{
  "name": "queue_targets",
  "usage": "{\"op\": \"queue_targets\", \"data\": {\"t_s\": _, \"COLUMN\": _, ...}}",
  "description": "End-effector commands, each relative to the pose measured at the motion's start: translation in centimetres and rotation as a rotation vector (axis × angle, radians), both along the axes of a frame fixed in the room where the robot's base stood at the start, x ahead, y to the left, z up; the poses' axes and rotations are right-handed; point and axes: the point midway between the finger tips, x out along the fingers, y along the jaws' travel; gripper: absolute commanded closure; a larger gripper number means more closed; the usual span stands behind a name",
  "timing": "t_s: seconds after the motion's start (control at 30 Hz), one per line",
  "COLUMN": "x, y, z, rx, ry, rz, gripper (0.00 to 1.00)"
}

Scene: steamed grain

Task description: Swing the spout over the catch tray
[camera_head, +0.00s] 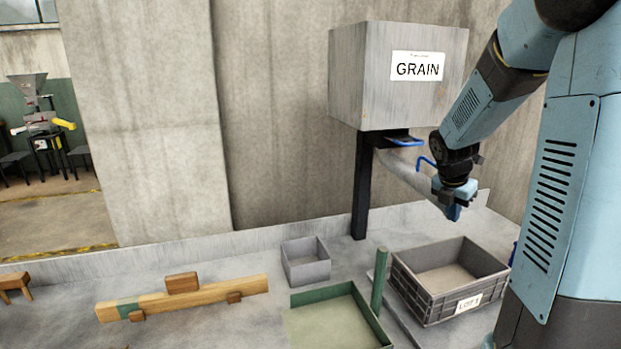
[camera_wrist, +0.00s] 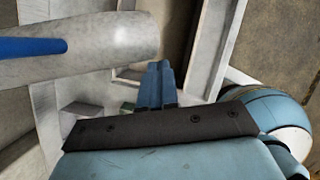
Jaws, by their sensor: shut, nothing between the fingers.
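The grey tubular spout (camera_head: 398,168) comes out under the grain hopper (camera_head: 360,70) and slopes down to the right, toward the grey crate marked LOT (camera_head: 450,306). A blue handle (camera_head: 425,160) stands on the spout. In the wrist view the spout (camera_wrist: 110,48) crosses the upper left with a blue bar (camera_wrist: 30,46) on it. The green tray (camera_head: 372,318), which I take as the catch tray, lies left of the crate. My gripper (camera_head: 453,212) is shut and empty, close by the spout's lower end; its fingers (camera_wrist: 154,82) show together. I cannot tell whether they touch the spout.
A green post (camera_head: 379,277) stands between the tray and the crate. A small grey open box (camera_head: 306,262) sits behind the tray. A black column (camera_head: 362,185) holds the hopper. A wooden beam (camera_head: 190,297) lies on the bench at left. A concrete wall closes the back.

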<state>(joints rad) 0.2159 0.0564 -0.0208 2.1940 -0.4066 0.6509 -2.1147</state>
Motion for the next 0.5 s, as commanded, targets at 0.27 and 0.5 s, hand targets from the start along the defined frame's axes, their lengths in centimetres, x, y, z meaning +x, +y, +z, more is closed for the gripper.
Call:
{"op": "queue_targets", "data": {"t_s": 0.27, "x": 1.9, "y": -2.3, "z": 0.0, "rx": 0.001, "ry": 0.001, "rz": 0.015, "gripper": 1.00}}
{"op": "queue_targets", "data": {"t_s": 0.5, "x": 2.6, "y": -3.5, "z": 0.1, "rx": -0.002, "ry": -0.004, "rz": 0.014, "gripper": 1.00}}
